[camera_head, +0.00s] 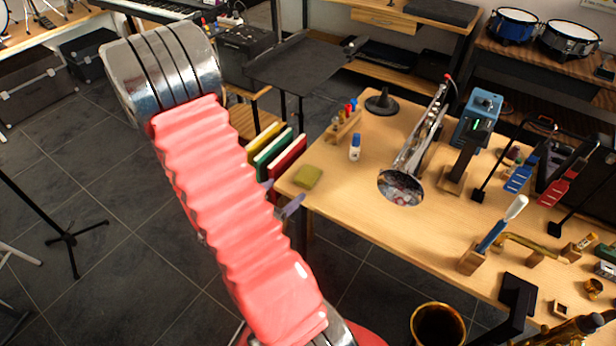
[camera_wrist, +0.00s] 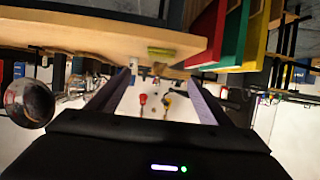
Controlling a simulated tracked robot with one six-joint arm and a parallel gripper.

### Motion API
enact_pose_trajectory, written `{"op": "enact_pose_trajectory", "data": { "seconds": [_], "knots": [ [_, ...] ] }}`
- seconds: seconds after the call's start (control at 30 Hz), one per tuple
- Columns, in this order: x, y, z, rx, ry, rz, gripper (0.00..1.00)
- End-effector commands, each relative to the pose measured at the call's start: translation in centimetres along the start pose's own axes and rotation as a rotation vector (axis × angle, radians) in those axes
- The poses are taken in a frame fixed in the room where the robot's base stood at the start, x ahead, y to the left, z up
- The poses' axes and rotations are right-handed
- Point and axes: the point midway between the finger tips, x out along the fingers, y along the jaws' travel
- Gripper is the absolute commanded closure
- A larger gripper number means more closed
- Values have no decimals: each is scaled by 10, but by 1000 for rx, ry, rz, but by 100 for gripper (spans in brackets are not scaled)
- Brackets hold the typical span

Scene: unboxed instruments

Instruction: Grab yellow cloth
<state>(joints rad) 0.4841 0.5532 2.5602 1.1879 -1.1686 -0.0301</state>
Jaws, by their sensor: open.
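The yellow cloth (camera_head: 308,176) is a small folded olive-yellow square lying flat near the left corner of the wooden table. My gripper (camera_head: 284,195) is just left of the table corner, close to the cloth and apart from it. Its fingers are open, and most of its body is hidden behind my red arm. In the wrist view, which looks upside down, the cloth (camera_wrist: 161,51) shows beyond and above the gap between the spread fingertips (camera_wrist: 159,76). Nothing is between the fingers.
The wooden table (camera_head: 340,195) has its edge beside my gripper. Upright green, red and yellow books (camera_head: 272,150) stand close behind the gripper. A small white-and-blue bottle (camera_head: 355,148) and a silver trumpet-like horn (camera_head: 402,185) stand right of the cloth. The tabletop around the cloth is clear.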

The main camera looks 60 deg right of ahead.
Motion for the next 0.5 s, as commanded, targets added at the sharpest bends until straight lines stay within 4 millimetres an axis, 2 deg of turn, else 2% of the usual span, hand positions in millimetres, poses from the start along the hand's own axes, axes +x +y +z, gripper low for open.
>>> {"op": "enact_pose_trajectory", "data": {
  "seconds": [0.33,0.5],
  "knots": [
    [1,0,0,0,0,0,27],
    [12,1,0,1,-1,1,27]
  ]
}}
